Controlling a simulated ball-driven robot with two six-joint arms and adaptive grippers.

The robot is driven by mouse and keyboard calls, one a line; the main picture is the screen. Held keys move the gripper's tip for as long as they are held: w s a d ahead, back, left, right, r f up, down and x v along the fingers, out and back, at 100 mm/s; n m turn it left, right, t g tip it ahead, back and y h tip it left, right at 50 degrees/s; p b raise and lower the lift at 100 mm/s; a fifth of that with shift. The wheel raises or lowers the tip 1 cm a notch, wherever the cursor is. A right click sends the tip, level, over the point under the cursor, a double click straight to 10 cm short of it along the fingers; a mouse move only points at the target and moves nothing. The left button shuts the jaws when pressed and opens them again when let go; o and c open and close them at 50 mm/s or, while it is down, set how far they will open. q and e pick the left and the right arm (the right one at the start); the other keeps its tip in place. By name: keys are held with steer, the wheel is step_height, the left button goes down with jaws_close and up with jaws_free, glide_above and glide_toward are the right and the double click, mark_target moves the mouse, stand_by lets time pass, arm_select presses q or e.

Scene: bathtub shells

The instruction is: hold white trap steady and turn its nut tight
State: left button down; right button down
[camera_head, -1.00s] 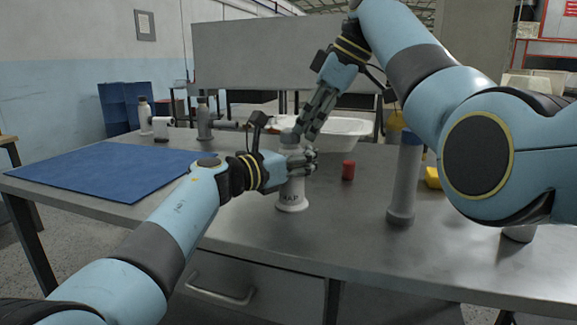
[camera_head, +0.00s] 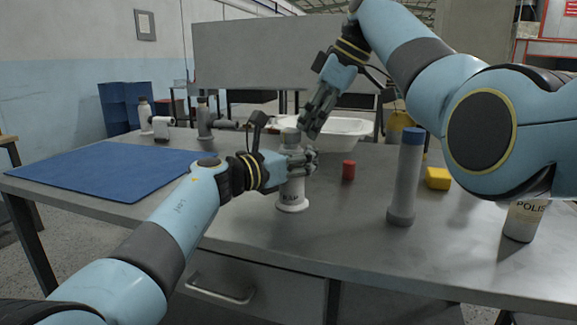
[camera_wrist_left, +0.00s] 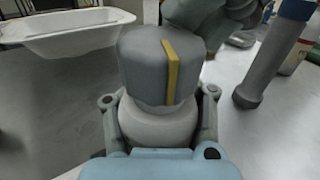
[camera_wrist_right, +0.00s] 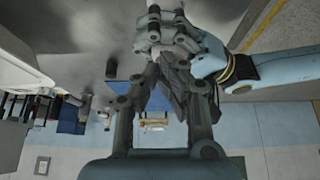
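The white trap (camera_head: 292,190) stands upright on the metal table, with lettering on its base. Its grey nut (camera_wrist_left: 150,65) sits on top and carries a yellow stripe facing the left wrist camera. My left gripper (camera_head: 300,162) is shut around the trap's white body below the nut, one finger on each side in the left wrist view. My right gripper (camera_head: 309,130) points down from above, beside the nut on its right, apart from it. Its fingertips (camera_wrist_right: 162,66) come close together in the right wrist view, with nothing seen between them. The left hand shows beyond them.
A white tub (camera_head: 345,132) lies behind the trap. A blue mat (camera_head: 110,172) covers the left side.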

steer(key=shift+d, duration=0.1)
step_height(320, 180, up, 6)
steer(key=shift+d, duration=0.25)
stand_by(0.4)
steer(key=shift+s+a+f, duration=0.2)
steer(key=shift+s+f, duration=0.3)
steer(key=shift+f, duration=0.5)
steer(key=shift+s+a+f, duration=0.15)
steer(key=shift+s+f, duration=0.3)
steer(key=shift+f, duration=0.6)
steer(key=shift+s+a+f, duration=0.2)
steer(key=shift+s+f, duration=0.3)
steer(key=shift+f, duration=0.5)
